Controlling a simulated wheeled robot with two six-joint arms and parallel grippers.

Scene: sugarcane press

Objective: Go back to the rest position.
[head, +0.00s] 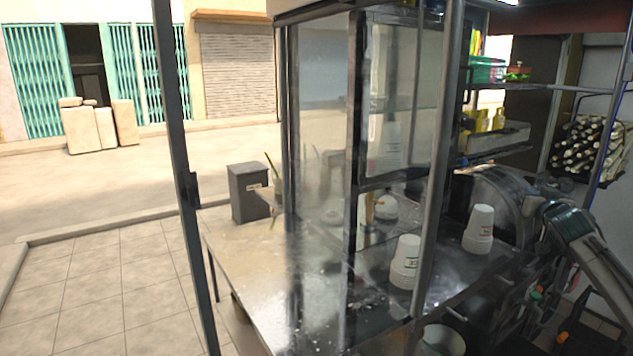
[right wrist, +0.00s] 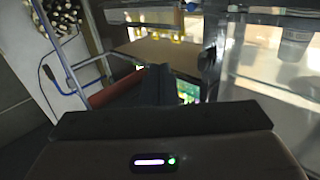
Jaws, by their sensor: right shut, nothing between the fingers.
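My right arm comes in from the right edge of the head view, in front of the dark press machinery. In the right wrist view my right gripper (right wrist: 157,84) shows as a dark shape with its fingers together and nothing between them. It points toward a shelf unit and is clear of the cups. My left gripper is not in view.
Stacks of white cups (head: 405,262) and (head: 479,229) stand on the metal counter (head: 455,275). Glass panels and metal posts (head: 186,180) enclose the counter. Sugarcane stalks (head: 583,143) lie on a rack at right, also visible in the right wrist view (right wrist: 57,18). Shelves hold yellow bottles (head: 482,121).

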